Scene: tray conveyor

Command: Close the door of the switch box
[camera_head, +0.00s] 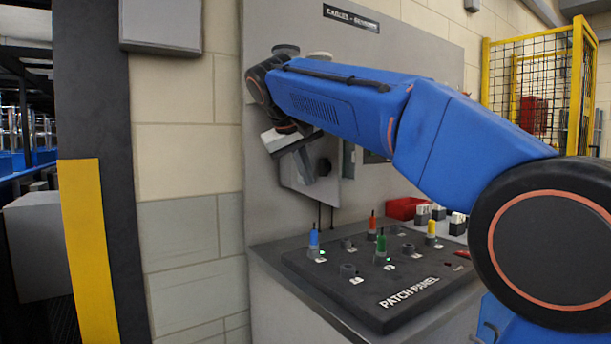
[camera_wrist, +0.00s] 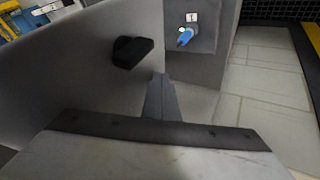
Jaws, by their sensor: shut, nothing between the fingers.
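The switch box door is a grey plate (camera_head: 331,188) that shows below my forearm in the head view, standing swung out from the wall panel. In the wrist view the door (camera_wrist: 75,80) fills the left and middle, with a black handle (camera_wrist: 132,52) on its face. My gripper (camera_head: 308,178) is shut and empty in front of the door. In the wrist view my gripper (camera_wrist: 159,82) points at the door's face, just below and right of the handle; I cannot tell whether it touches. The switch box (camera_head: 372,157) is mostly hidden behind my arm.
A dark patch panel (camera_head: 322,271) with several coloured plugs lies below my arm; its blue plug (camera_wrist: 185,38) also shows in the wrist view. A red bin (camera_head: 404,208) stands behind it. A yellow mesh fence (camera_head: 540,85) is at right. A dark post (camera_head: 95,120) stands at left.

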